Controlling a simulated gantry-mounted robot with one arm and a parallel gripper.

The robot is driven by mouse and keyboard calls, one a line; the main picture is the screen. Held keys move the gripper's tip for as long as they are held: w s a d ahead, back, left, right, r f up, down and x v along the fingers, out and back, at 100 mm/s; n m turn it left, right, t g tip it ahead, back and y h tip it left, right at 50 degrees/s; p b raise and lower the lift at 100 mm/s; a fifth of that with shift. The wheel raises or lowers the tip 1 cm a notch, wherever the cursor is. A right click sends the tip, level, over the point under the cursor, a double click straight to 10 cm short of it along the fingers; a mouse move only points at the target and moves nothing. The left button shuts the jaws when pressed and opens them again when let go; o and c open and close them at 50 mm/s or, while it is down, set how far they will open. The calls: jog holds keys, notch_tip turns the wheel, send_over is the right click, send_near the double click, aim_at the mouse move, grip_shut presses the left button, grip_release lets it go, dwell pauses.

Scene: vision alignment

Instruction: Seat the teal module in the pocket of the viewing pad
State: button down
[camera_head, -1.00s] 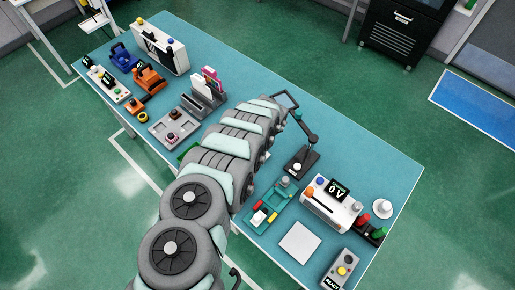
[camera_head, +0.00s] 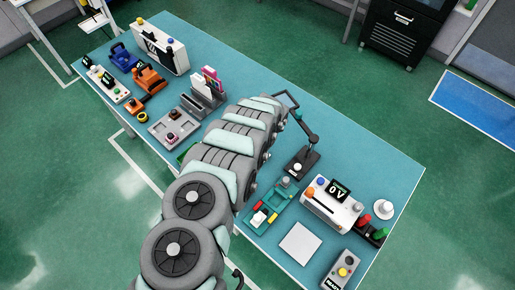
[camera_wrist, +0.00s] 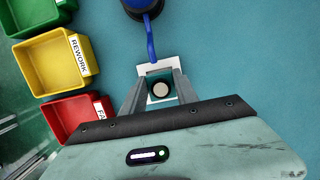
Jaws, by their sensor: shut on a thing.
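A white square pad (camera_wrist: 145,71), likely the viewing pad, lies beneath and just beyond the block. Its pocket is hidden by the block and fingers. I cannot tell whether the block touches the pad or is above it. In the head view my arm hides the gripper, block and pad.
Green (camera_wrist: 34,14), yellow (camera_wrist: 51,63) and red (camera_wrist: 76,117) bins stand left of my gripper. A dark blue cylinder with a blue strip (camera_wrist: 145,8) is just beyond the pad. A teal tray (camera_head: 257,229) and meter box (camera_head: 330,209) stand right of my arm.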

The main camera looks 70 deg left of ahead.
jog(key=shift+b+x, duration=0.7)
jog(key=shift+x, duration=0.25)
jog(key=c, duration=0.9)
grip_release()
jog(key=shift+d, duration=0.25)
jog(key=shift+o, duration=0.2)
jog(key=shift+w, duration=0.1)
jog(key=shift+w+r, duration=0.1)
jog(key=shift+r, duration=0.4)
jog(key=s+p+v, duration=0.1)
jog(key=v, duration=0.9)
jog(key=shift+w, duration=0.3)
jog(key=shift+d, duration=0.1)
